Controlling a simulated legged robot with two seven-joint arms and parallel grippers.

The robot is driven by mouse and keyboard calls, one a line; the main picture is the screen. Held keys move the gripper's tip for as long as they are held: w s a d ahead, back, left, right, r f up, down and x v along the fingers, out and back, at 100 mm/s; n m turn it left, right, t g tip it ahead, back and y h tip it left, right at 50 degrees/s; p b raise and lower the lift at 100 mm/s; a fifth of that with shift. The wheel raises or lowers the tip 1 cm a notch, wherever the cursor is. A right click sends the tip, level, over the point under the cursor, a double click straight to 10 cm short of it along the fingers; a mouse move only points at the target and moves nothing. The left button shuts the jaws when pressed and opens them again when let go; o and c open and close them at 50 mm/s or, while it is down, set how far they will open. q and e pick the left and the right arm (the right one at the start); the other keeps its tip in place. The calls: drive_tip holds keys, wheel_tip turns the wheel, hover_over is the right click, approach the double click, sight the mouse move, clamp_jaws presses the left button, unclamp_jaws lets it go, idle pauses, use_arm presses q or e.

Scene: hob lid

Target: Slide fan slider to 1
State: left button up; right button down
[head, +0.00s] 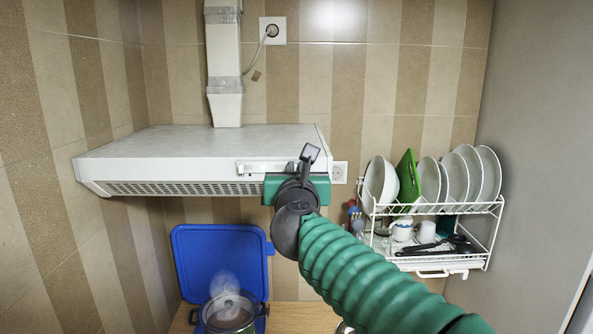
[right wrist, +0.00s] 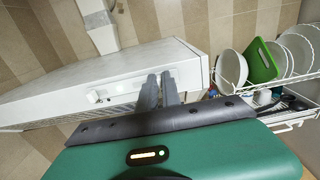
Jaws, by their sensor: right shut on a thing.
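The white range hood (head: 200,155) is fixed to the wall, with a pale control strip (head: 258,169) at the right of its front edge. In the right wrist view, the strip shows a small round knob (right wrist: 92,97) on the hood front (right wrist: 130,75). My right gripper (head: 308,155) is at the right end of this strip. Its two dark fingers (right wrist: 160,84) reach to the hood front and are shut on the fan slider, which the fingers hide. The slider's setting cannot be read. My left gripper is not in view.
A white dish rack (head: 440,207) with plates and a green board (head: 407,177) hangs to the right. Below the hood, a steaming pot (head: 230,312) stands before a raised blue lid (head: 219,258). A grey panel (head: 535,110) closes off the right side.

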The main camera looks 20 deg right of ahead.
drive_tip(key=shift+a, duration=0.1)
drive_tip(key=shift+w+a, duration=0.2)
drive_tip(key=shift+a, duration=0.45)
drive_tip(key=shift+w+a, duration=0.2)
drive_tip(key=shift+a, duration=0.4)
drive_tip(key=c, duration=1.5)
unclamp_jaws()
drive_tip(key=shift+s, duration=0.15)
drive_tip(key=b+v, duration=0.6)
drive_tip(key=v, duration=1)
drive_tip(key=shift+s+a, duration=0.1)
drive_tip(key=shift+s, duration=0.05)
